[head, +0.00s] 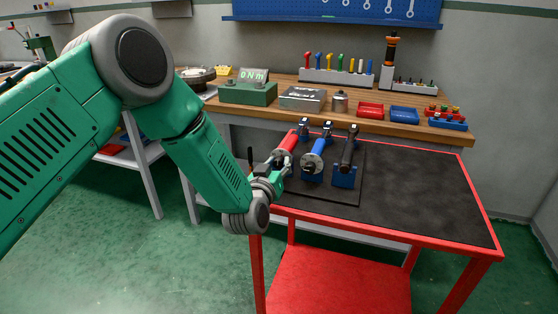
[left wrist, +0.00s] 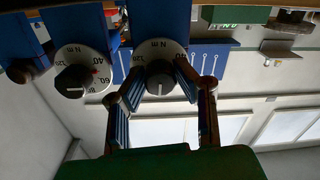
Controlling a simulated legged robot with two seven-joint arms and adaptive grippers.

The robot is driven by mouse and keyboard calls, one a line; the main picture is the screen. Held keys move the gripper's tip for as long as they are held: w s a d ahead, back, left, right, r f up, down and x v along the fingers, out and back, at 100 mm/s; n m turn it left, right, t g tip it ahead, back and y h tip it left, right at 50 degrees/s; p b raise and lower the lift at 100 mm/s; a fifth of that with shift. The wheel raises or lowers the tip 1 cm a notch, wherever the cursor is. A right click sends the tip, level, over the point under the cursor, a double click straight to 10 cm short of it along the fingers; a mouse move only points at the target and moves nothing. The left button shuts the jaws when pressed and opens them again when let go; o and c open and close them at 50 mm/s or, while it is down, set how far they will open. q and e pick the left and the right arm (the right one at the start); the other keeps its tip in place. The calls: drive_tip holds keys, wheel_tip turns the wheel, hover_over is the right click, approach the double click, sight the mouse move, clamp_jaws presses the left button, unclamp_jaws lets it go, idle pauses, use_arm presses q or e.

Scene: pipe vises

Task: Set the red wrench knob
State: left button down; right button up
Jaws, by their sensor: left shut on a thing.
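The red wrench (head: 287,146) lies leftmost of three torque wrenches on the black mat. Its round dial and dark knob (left wrist: 161,84) face me in the left wrist view, with a pale mark on the knob pointing down in the picture. The left gripper (head: 275,178) is at the near end of the red wrench. In the left wrist view its two fingers (left wrist: 160,76) stand on either side of the knob, shut on it. The fingers hide part of the dial's scale. The right gripper is not in view.
A blue wrench (head: 320,145) stands close to the right, its dial (left wrist: 91,66) beside the gripper in the left wrist view. A black wrench (head: 349,150) is beyond it. The red cart's (head: 420,190) right side is clear. A wooden bench (head: 395,126) with a green display box (head: 248,93) stands behind.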

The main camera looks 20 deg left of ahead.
use_arm(q)
drive_tip(key=m, duration=0.2)
drive_tip(key=f+m+p, duration=0.1)
drive_tip(key=m, duration=0.1)
drive_tip(key=shift+s+a+m, duration=0.1)
drive_tip(key=shift+s+m, duration=0.05)
drive_tip(key=shift+m, duration=0.25)
idle(0.4)
drive_tip(key=c, duration=1.3)
unclamp_jaws()
drive_tip(key=shift+a+r, duration=0.1)
drive_tip(key=shift+a, duration=0.05)
drive_tip(key=shift+r, duration=0.1)
drive_tip(key=shift+s, duration=0.4)
drive_tip(key=s, duration=1.1)
